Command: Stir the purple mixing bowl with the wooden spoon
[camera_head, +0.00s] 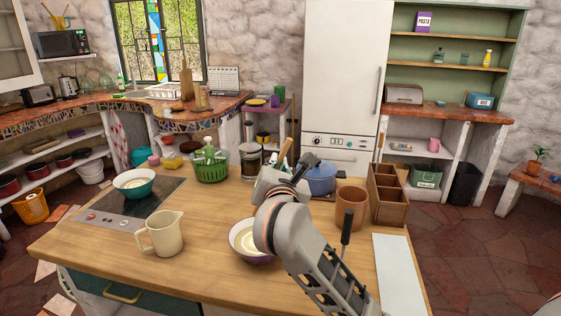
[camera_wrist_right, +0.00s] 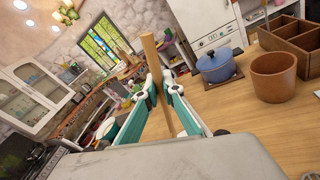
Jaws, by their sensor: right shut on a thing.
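The purple mixing bowl (camera_head: 265,260) stands on the wooden counter, with pale contents inside; my right arm hides part of its right side. The wooden spoon (camera_wrist_right: 149,55) is upright between the teal fingers of my right gripper (camera_wrist_right: 158,88), which is shut on its handle. In the head view, a piece of the spoon handle (camera_head: 284,151) shows behind my right wrist, and the right gripper (camera_head: 304,168) is mostly hidden by its own arm, beyond the bowl. The spoon's lower end is hidden. My left gripper is not in view.
A blue pot (camera_head: 321,181), a brown crock (camera_head: 351,207) and a wooden divided box (camera_head: 388,207) stand to the right. A white board (camera_head: 400,275) lies at the front right.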

